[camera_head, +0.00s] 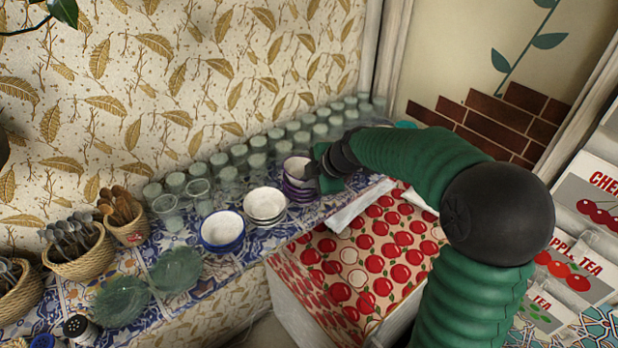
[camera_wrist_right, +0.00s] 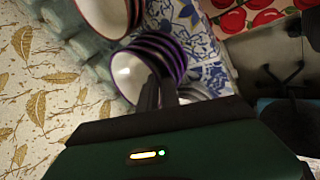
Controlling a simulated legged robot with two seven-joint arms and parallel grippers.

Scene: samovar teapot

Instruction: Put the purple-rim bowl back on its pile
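The purple-rim bowls stand as a pile (camera_head: 300,191) on the tiled ledge, right of the other bowls. The top purple-rim bowl (camera_head: 296,167) is white inside and sits at the top of this pile; any gap beneath it is not clear. My right gripper (camera_head: 318,170) is at its right side. In the right wrist view, the purple-rim bowl (camera_wrist_right: 130,72) shows its white inside, with several purple rims stacked behind it. My right gripper's dark fingers (camera_wrist_right: 160,92) are close together at its rim, one over the inside, and appear to pinch it. My left gripper is not in view.
A dark-rim bowl pile (camera_head: 265,206) and a blue-rim bowl pile (camera_head: 223,231) stand to the left. Rows of glasses (camera_head: 257,145) line the wall behind. An apple-patterned box (camera_head: 330,275) is in front. Green plates (camera_head: 122,302) lie further left.

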